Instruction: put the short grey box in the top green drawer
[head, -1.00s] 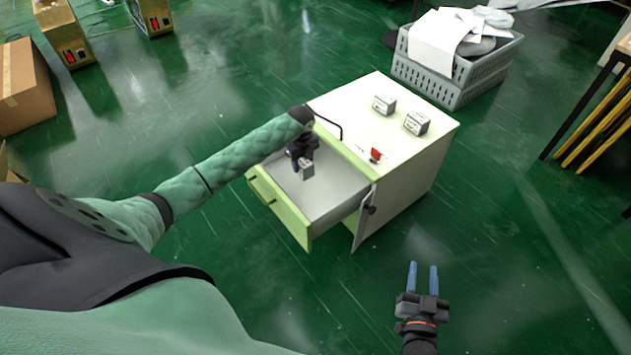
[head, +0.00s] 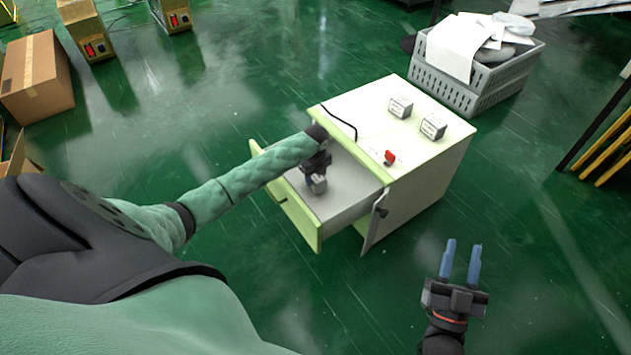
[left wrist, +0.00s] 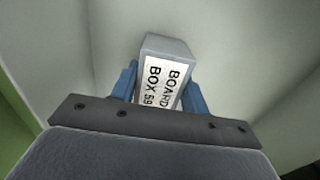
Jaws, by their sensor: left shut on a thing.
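The short grey box (head: 318,184) is between the fingers of my left gripper (head: 317,176), which is shut on it. In the left wrist view the grey box (left wrist: 165,70) shows a white label reading "BOARD BOX", with a blue finger on each side. The box is inside the open top green drawer (head: 299,222), over its pale floor; I cannot tell if it touches the floor. My right gripper (head: 460,265) is open and empty, over the green floor to the right of the cabinet.
The white cabinet (head: 425,185) has two more grey boxes on top, one at the back (head: 400,107) and one at the right (head: 433,126), and a red item (head: 389,157). A grey crate (head: 465,85) stands behind. A cardboard box (head: 37,78) is far left.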

